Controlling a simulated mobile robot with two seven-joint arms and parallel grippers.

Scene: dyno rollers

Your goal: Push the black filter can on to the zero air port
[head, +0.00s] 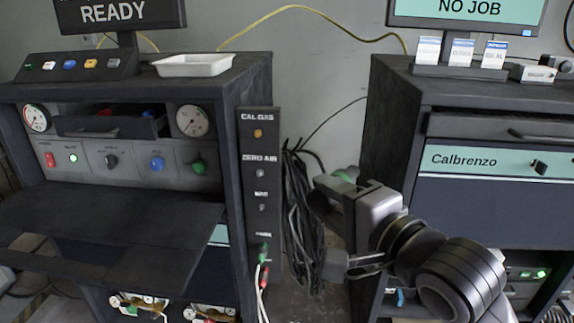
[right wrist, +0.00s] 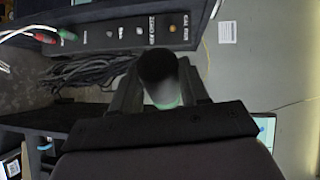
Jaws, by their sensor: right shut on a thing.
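The black filter can (right wrist: 158,68) shows in the right wrist view, with a dark round end, a paler side and a green part at its base. My right gripper (right wrist: 160,85) is shut on it, one finger on each side. In the head view, my right gripper (head: 338,188) is to the right of the port panel, apart from it; a green part shows there, and the can is mostly hidden. The zero air port (head: 260,173) is a small pale fitting under its label on the black panel; it also shows in the right wrist view (right wrist: 139,30). My left gripper is not in view.
An orange fitting (head: 258,133) is above the port. Green and red plugs (head: 264,254) with pale leads are low on the panel. Black cables (head: 300,220) hang between the panel and the right cabinet (head: 390,130). A shelf (head: 110,225) juts out from the left cabinet.

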